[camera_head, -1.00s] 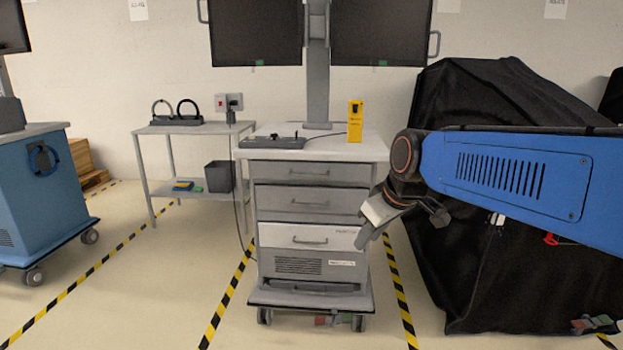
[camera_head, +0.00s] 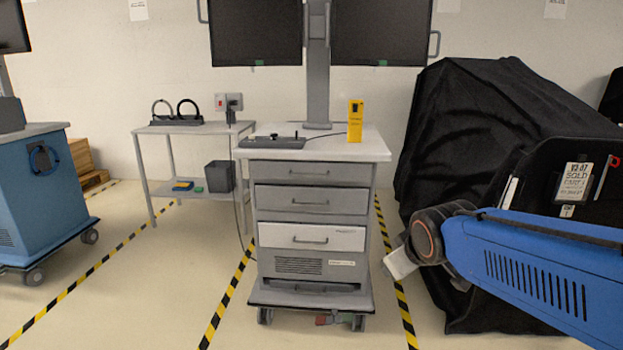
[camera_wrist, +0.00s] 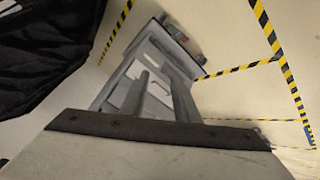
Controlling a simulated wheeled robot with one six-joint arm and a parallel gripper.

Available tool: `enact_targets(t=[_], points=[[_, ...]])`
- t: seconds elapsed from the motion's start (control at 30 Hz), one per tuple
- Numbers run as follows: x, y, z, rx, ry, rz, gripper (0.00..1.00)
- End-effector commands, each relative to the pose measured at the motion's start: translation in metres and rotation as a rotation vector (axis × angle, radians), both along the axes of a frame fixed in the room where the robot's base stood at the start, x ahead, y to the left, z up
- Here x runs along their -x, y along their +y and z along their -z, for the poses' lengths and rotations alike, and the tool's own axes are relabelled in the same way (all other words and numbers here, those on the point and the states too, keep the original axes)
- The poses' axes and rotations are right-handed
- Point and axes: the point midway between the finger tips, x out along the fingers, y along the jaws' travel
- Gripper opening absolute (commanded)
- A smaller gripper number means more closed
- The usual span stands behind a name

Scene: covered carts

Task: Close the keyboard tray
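The grey cart (camera_head: 312,225) stands in the middle of the head view. It has a white worktop (camera_head: 340,151), with grey and white drawer fronts below that look shut. I cannot make out a separate pulled-out keyboard tray in the head view. A grey control panel (camera_head: 275,142) lies on the worktop. My gripper (camera_head: 393,267) is to the right of the cart at lower drawer height, apart from it in the picture.
A black-covered cart (camera_head: 470,130) stands to the right, behind my arm. A yellow box (camera_head: 355,121) stands on the worktop, below two monitors (camera_head: 256,35). A small side table (camera_head: 160,129) and a blue cart (camera_head: 40,200) are to the left.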

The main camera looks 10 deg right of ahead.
Motion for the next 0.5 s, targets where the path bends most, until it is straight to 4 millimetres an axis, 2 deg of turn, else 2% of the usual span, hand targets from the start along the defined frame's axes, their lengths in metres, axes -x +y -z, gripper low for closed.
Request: enact_targets(t=[0.17,0.27,0.5], points=[[-0.040,-0.012,-0.006,0.100,-0.083,-0.072,0.28],[-0.073,-0.018,-0.013,0.183,-0.148,-0.141,0.28],[-0.165,-0.027,-0.031,0.427,-0.334,-0.359,0.28]])
